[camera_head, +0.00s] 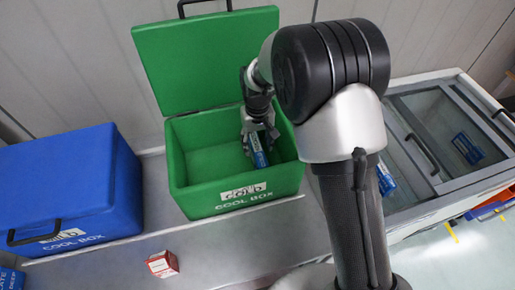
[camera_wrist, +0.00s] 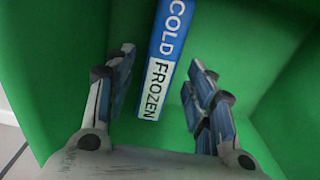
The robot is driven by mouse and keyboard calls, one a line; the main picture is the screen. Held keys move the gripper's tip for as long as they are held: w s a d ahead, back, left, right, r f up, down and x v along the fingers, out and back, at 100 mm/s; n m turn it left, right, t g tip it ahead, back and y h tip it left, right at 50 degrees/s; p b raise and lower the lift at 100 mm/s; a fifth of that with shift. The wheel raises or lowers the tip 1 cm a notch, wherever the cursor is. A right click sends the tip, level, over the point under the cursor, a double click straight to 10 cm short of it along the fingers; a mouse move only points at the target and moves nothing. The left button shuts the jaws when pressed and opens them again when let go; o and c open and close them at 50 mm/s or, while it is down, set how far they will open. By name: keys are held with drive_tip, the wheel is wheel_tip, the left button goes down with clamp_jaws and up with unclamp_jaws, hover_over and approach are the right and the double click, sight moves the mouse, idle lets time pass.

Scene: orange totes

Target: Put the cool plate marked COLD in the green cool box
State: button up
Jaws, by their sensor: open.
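The green cool box (camera_head: 178,165) stands on the counter with its lid (camera_head: 200,60) raised at the back. The blue and white cool plate (camera_head: 257,152) is inside the box, tilted in the head view. In the wrist view the plate (camera_wrist: 165,60) shows the words COLD and FROZEN, against green walls. My gripper (camera_head: 259,130) reaches down into the box. In the wrist view my gripper's fingers (camera_wrist: 158,95) are open on either side of the plate, with gaps to both. I cannot tell whether the plate rests on the box floor.
A shut blue cool box (camera_head: 65,185) stands at the left. A small red and white box (camera_head: 162,264) lies on the counter in front. At the right is a glass-topped chest (camera_head: 430,125) with blue packs inside. A blue pack (camera_head: 10,279) shows at bottom left.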

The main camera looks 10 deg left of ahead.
wheel_tip(320, 180, up, 6)
drive_tip(key=shift+f+p, duration=0.15)
drive_tip(key=shift+p, duration=0.45)
drive_tip(key=shift+d+r, duration=0.15)
drive_tip(key=shift+r, duration=0.2)
drive_tip(key=s+d+r+m+t, duration=0.1)
drive_tip(key=s+d+r, duration=0.4)
drive_tip(key=d+r, duration=0.3)
drive_tip(key=s+d+r+m+t, duration=0.1)
drive_tip(key=s+d+r+m, duration=0.1)
drive_tip(key=s+d+r, duration=0.6)
drive_tip(key=s+d+r+m+t, duration=0.1)
drive_tip(key=s+d+r, duration=0.1)
drive_tip(key=s, duration=0.4)
drive_tip(key=s+d+r+m+t, duration=0.1)
drive_tip(key=s+d, duration=0.3)
drive_tip(key=s, duration=0.3)
drive_tip(key=shift+d+r+t, duration=0.3)
drive_tip(key=shift+d+r, duration=0.05)
drive_tip(key=shift+d, duration=0.05)
drive_tip(key=shift+c, duration=0.2)
